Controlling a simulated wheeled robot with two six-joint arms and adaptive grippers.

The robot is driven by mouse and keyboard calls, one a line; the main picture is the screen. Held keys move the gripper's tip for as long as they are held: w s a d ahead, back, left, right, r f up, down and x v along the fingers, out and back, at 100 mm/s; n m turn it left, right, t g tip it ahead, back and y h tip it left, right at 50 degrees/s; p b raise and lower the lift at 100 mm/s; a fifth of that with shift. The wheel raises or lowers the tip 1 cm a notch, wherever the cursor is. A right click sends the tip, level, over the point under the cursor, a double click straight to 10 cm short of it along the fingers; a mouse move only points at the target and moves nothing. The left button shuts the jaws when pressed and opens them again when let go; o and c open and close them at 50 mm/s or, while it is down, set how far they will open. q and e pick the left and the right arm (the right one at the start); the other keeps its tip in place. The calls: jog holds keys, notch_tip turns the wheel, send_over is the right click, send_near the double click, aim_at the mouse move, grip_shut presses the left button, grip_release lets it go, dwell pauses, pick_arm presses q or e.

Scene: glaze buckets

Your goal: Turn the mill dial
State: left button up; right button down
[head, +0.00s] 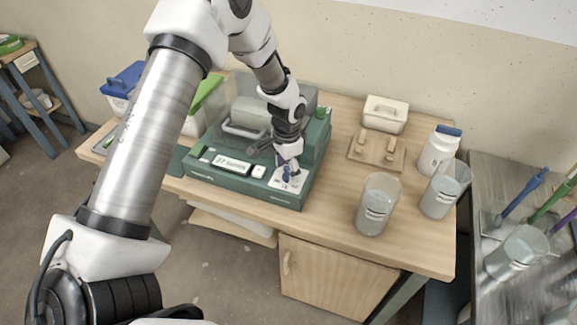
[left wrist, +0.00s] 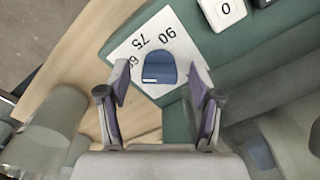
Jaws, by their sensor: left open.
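The mill (head: 255,196) is a green machine on the wooden table, with a clear cover over its drum. Its dial (head: 286,176) is a small blue knob on a white numbered plate at the front right corner. In the left wrist view the dial (left wrist: 160,68) lies between and just ahead of my fingertips, with 75 and 90 readable on the plate (left wrist: 150,42). My left gripper (head: 288,160) points down at the dial and partly hides it. It is open, one finger on each side; I cannot tell whether they touch it. My right gripper is not in view.
Two clear beakers (head: 375,205) and a white jar (head: 438,150) with a blue lid stand right of the mill. A white lidded box (head: 386,113) and a wooden board (head: 376,152) are behind. A metal table (head: 493,180) is at the far right.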

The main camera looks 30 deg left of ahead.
pick_arm(q)
jog(key=shift+s, duration=0.1)
jog(key=c, duration=1.2)
jog(key=shift+o, duration=0.3)
jog(key=shift+m, duration=0.5)
jog(key=m+p, duration=0.1)
jog(key=m, duration=0.2)
jog(key=shift+a+m, duration=0.15)
jog(key=shift+m, duration=0.25)
jog(key=m, duration=0.5)
jog(key=shift+w+f, duration=0.1)
jog(key=shift+w, duration=0.1)
jog(key=o, duration=1.1)
jog(key=shift+o, duration=0.2)
